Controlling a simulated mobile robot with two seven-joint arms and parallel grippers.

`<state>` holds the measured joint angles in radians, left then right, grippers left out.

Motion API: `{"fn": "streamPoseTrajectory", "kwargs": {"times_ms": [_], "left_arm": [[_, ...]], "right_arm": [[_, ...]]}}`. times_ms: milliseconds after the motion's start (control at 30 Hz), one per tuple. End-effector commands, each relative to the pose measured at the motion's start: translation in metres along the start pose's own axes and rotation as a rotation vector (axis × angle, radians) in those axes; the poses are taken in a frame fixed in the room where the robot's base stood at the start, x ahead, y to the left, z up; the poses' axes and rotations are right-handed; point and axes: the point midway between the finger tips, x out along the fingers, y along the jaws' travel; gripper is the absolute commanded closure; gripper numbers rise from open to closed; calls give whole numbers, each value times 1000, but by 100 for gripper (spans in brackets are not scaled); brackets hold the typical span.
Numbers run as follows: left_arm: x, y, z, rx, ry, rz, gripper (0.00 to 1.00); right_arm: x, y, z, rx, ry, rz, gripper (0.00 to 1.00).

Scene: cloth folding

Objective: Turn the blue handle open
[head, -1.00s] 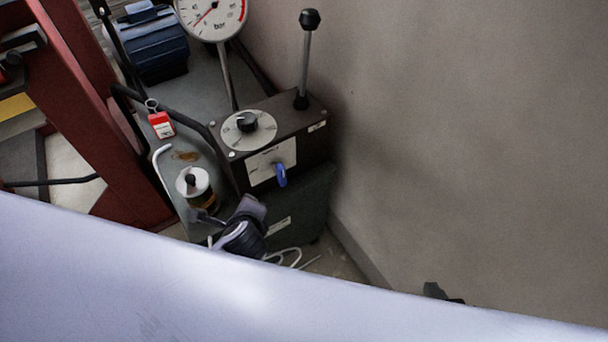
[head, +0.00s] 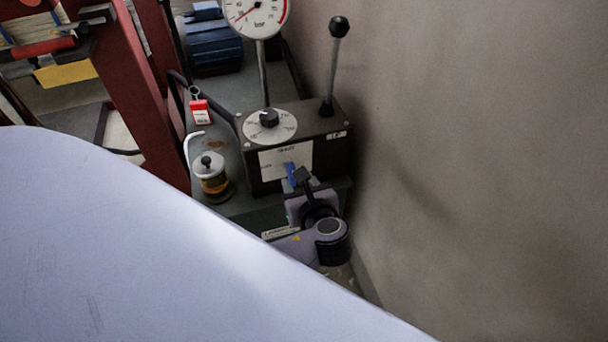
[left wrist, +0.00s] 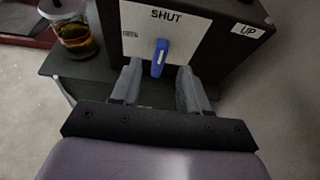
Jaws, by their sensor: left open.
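The blue handle (head: 291,174) is on a white plate on the front of a dark box. In the left wrist view the blue handle (left wrist: 159,58) hangs nearly straight down, below the printed word SHUT. My left gripper (left wrist: 158,80) is open, with one finger on each side of the handle's lower end. A gap shows between the handle and each finger. In the head view my left gripper (head: 301,180) is right in front of the handle and partly hides it. My right gripper is not in view.
The box (head: 335,150) carries a round dial (head: 270,127) and an upright black-knobbed lever (head: 333,70). A pressure gauge (head: 255,14) stands behind. A glass jar (head: 211,178) and a red tag (head: 200,111) are to the left. A bare wall (head: 480,150) closes off the right.

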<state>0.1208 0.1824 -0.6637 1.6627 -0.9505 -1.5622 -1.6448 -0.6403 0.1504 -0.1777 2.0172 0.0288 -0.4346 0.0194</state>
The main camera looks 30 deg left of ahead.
Motion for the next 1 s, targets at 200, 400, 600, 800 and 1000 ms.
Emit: {"fn": "streamPoseTrajectory", "kwargs": {"times_ms": [200, 400, 600, 800, 1000], "left_arm": [[17, 0, 1, 12, -12, 8, 55], [48, 0, 1, 10, -10, 7, 55], [68, 0, 2, 8, -8, 6, 55], [72, 0, 2, 8, -8, 4, 55], [72, 0, 2, 8, -7, 4, 81]], "right_arm": [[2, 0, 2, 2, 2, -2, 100], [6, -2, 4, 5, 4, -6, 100], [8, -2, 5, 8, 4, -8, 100], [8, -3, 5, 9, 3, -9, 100], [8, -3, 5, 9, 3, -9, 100]]}}
